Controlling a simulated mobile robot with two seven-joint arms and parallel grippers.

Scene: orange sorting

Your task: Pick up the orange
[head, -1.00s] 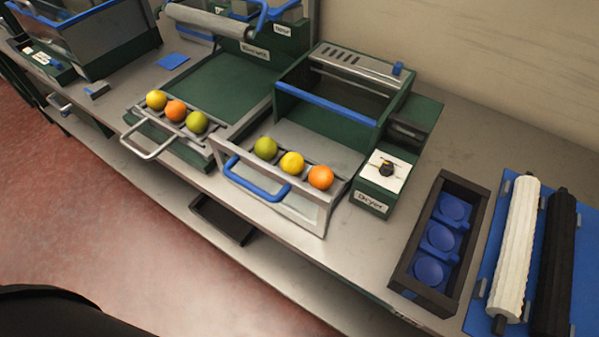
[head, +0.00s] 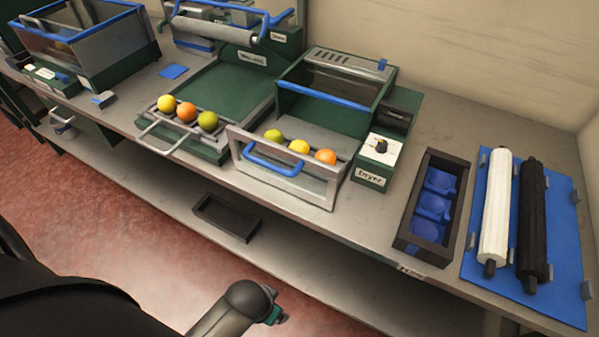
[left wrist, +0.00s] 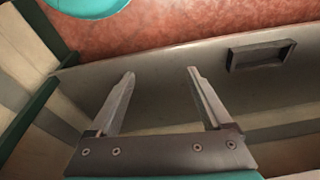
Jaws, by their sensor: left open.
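One orange (head: 325,157) sits at the right end of the row in the dryer drawer, beside a yellow fruit (head: 299,146) and a green one (head: 273,136). Another orange (head: 187,111) lies in the left tray between a yellow fruit (head: 167,103) and a green one (head: 208,121). My left gripper (left wrist: 160,75) is open and empty in the left wrist view, with a shelf surface behind its fingers. No fruit shows in that view. An arm link of mine enters the head view at the bottom, but no fingers show there. My right gripper is not in view.
The dryer drawer's blue handle (head: 272,163) faces the front. A dark box with blue cups (head: 401,234) and a blue mat (head: 560,285) with two rollers are at the right. A small dark tray (head: 228,217) lies on the lower shelf.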

